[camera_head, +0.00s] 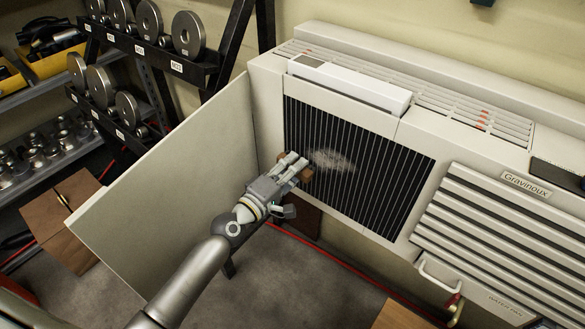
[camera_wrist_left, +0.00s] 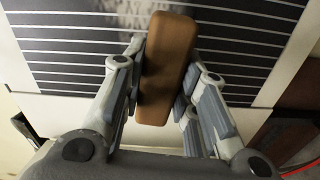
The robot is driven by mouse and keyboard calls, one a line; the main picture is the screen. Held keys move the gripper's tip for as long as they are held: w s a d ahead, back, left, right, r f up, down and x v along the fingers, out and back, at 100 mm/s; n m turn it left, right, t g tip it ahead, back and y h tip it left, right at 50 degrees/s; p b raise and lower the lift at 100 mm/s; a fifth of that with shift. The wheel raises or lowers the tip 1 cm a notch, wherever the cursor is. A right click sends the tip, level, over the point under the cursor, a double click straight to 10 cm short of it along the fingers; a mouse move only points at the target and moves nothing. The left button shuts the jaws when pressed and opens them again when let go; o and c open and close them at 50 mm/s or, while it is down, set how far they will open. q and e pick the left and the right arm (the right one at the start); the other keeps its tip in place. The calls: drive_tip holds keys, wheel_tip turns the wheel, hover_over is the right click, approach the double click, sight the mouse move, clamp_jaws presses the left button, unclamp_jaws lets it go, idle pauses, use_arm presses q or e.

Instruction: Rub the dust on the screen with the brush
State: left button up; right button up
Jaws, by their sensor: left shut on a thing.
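The screen (camera_head: 378,190) is a dark panel with thin pale stripes, set in the front of a cream machine. A pale grey patch of dust (camera_head: 331,160) lies on its upper left part. My left gripper (camera_head: 294,170) is at the left part of the screen, just left of the dust. It is shut on the brush, a brown block (camera_wrist_left: 167,65) seen between the fingers in the left wrist view. The brush's bristles are hidden, and I cannot tell whether it touches the screen (camera_wrist_left: 60,50). My right gripper is not in view.
An open cream door panel (camera_head: 170,185) stands left of the screen, close beside my left arm. Slanted louvres (camera_head: 500,240) and a handle (camera_head: 437,276) are at the right. A rack with metal discs (camera_head: 148,20) stands behind at the left.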

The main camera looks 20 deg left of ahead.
use_arm(q)
drive_tip(key=shift+x, duration=1)
